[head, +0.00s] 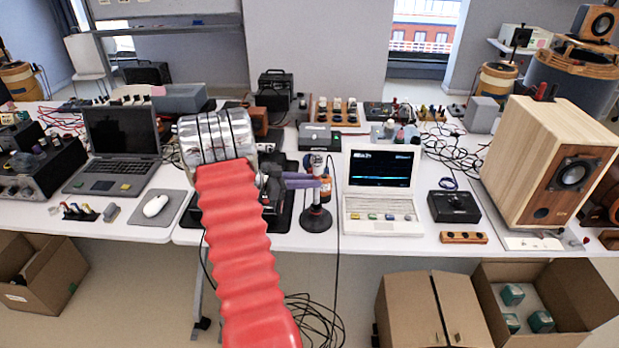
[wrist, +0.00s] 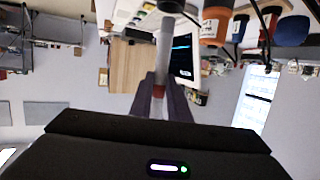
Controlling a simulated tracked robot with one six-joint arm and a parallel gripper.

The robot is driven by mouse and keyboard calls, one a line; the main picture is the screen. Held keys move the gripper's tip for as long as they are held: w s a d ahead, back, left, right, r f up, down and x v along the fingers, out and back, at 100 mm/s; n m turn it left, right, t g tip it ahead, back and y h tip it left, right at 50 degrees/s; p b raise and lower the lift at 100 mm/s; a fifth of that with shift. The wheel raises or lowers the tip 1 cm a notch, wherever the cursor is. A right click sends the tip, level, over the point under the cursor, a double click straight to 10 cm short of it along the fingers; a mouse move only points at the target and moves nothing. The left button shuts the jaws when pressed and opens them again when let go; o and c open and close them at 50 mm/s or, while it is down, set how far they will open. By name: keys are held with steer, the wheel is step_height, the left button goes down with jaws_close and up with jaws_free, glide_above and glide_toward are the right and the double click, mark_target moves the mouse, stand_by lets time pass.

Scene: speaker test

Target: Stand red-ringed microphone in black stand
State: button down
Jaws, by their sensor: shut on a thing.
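The red-ringed microphone (wrist: 164,55) shows in the wrist view as a slim grey shaft with a red ring low on it, between my two purple-grey fingers. My gripper (wrist: 159,92) is shut on it near the ring. In the head view my gripper (head: 318,181) reaches right from behind my red arm, just above the black stand (head: 317,220). The stand has a round black base on the table. The held microphone looks roughly upright over the stand there. Whether its lower end is in the stand or above it I cannot tell.
A white laptop (head: 382,220) stands right of the stand, and a wooden speaker (head: 545,160) farther right. A cable hangs over the table's front edge close by. An orange-bodied item (wrist: 215,25) and a blue rounded one (wrist: 292,31) show in the wrist view.

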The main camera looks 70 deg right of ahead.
step_height(320, 180, down, 6)
stand_by(1.0)
steer(key=shift+f, duration=0.55)
stand_by(1.2)
steer(key=c, duration=1.6)
jaws_free()
steer(key=v, duration=1.4)
steer(key=shift+f, duration=0.1)
steer(key=shift+s, duration=0.1)
